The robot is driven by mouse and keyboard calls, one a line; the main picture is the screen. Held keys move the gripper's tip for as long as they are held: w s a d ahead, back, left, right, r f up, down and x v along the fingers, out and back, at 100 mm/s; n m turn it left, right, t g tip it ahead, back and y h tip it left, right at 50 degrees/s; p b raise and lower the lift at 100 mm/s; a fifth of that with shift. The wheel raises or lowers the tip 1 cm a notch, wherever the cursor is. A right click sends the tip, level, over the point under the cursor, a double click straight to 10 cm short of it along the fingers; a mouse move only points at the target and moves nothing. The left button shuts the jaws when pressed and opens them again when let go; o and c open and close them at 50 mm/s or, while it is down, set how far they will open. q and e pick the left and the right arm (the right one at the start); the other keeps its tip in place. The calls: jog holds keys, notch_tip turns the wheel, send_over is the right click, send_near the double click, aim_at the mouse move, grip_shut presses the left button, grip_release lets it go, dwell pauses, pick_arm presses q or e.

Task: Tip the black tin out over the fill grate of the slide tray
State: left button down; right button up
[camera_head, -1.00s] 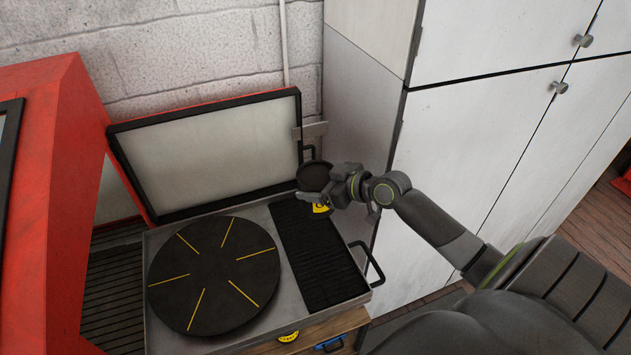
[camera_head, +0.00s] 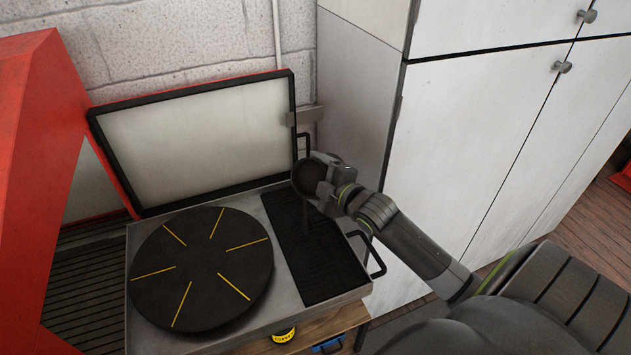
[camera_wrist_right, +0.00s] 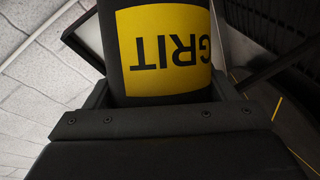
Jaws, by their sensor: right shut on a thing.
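The black tin (camera_head: 308,180) is held tilted above the far end of the fill grate (camera_head: 318,270), with its round end turned toward the head camera. In the right wrist view the tin (camera_wrist_right: 165,50) shows a yellow label reading GRIT, upside down. My right gripper (camera_head: 324,190) is shut on the tin's side. The fill grate is a dark ribbed strip on the right of the grey slide tray (camera_head: 142,335). A dark streak lies below the tin; I cannot tell if it is falling grit or shadow. My left gripper is not in view.
A round black plate (camera_head: 200,268) with yellow lines fills the tray's left. The raised lid (camera_head: 200,135) stands behind. A black handle (camera_head: 375,255) sticks out at the tray's right, near a white cabinet (camera_head: 470,150). A red housing (camera_head: 40,170) stands left.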

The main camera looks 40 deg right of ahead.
aim_at(306, 193)
jog(key=f+n+b, duration=0.1)
jog(key=n+b, duration=0.1)
jog(key=b, duration=0.1)
jog(key=f+n+t+b, duration=0.1)
jog(key=n+b, duration=0.1)
jog(key=b, duration=0.1)
jog(key=shift+s+a+f+t+b, duration=0.15)
jog(key=shift+a+f+t+b, duration=0.15)
jog(key=shift+a+b, duration=0.1)
jog(key=n+b, duration=0.1)
jog(key=a+n+t+b, duration=0.1)
jog(key=b, duration=0.1)
jog(key=n+b, duration=0.1)
jog(key=b, duration=0.1)
jog(key=shift+s+a+f+n+t, duration=0.3)
jog(key=shift+s+f+n, duration=0.1)
jog(key=shift+s+a+f+n+b, duration=0.1)
jog(key=shift+a+n+b, duration=0.15)
jog(key=shift+n+b, duration=0.4)
jog(key=shift+s+a+n+t+b, duration=0.1)
jog(key=shift+a+n+t+b, duration=0.25)
jog(key=shift+n, duration=0.4)
jog(key=shift+d, duration=0.1)
